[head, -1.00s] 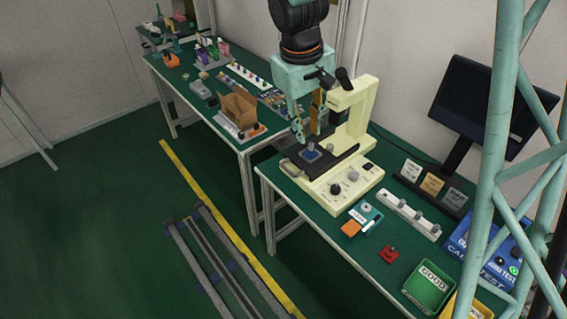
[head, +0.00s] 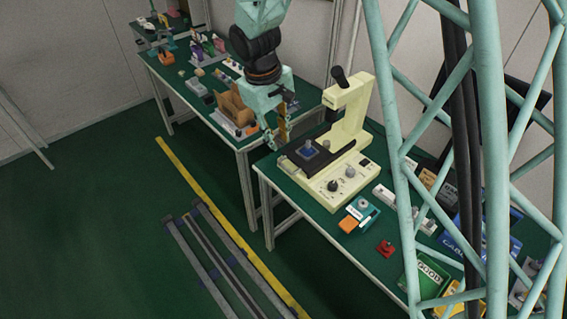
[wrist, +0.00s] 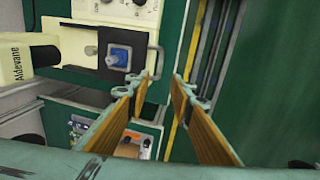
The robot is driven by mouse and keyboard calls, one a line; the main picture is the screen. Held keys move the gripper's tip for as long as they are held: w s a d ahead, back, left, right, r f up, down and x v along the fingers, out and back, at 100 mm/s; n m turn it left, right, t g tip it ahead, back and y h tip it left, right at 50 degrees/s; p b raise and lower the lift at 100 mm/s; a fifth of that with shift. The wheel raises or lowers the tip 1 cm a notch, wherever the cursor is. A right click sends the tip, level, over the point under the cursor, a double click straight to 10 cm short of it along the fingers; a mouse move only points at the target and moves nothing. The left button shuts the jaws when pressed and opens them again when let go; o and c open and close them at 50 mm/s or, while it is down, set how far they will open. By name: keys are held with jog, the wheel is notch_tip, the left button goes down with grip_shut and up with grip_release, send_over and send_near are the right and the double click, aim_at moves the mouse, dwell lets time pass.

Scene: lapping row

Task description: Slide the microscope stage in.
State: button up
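The cream microscope (head: 350,112) stands on the green bench, and its base also shows at the top of the wrist view (wrist: 72,54). Its dark stage plate (head: 326,157) carries a blue block with a grey knob (head: 309,149). In the wrist view the block (wrist: 118,57) sits on the plate, and a dark loop handle (wrist: 160,60) juts from the plate's right end. My gripper (head: 278,137) is off the stage's left end in the head view. In the wrist view my gripper (wrist: 165,84) is open and empty, its left fingertip close to the handle; contact cannot be told.
A second bench with a cardboard box (head: 232,106) stands at left, behind my gripper. An orange-and-teal item (head: 358,215), a red part (head: 386,248) and a green GOOD bin (head: 425,275) lie right of the microscope. Open floor with a yellow line (head: 200,193) lies left.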

aim_at(284, 167)
jog(key=shift+f, duration=0.15)
jog(key=shift+w+d+f+b, duration=0.25)
jog(key=shift+d+f+b, duration=0.1)
jog(key=shift+f, duration=1.85)
jog(key=shift+w+d+f+b, duration=0.3)
jog(key=shift+f+b, duration=0.1)
jog(key=shift+f, duration=1.85)
jog(key=shift+w+d+f+b, duration=0.25)
jog(key=shift+f+b, duration=0.1)
jog(key=shift+f, duration=1.85)
grip_shut()
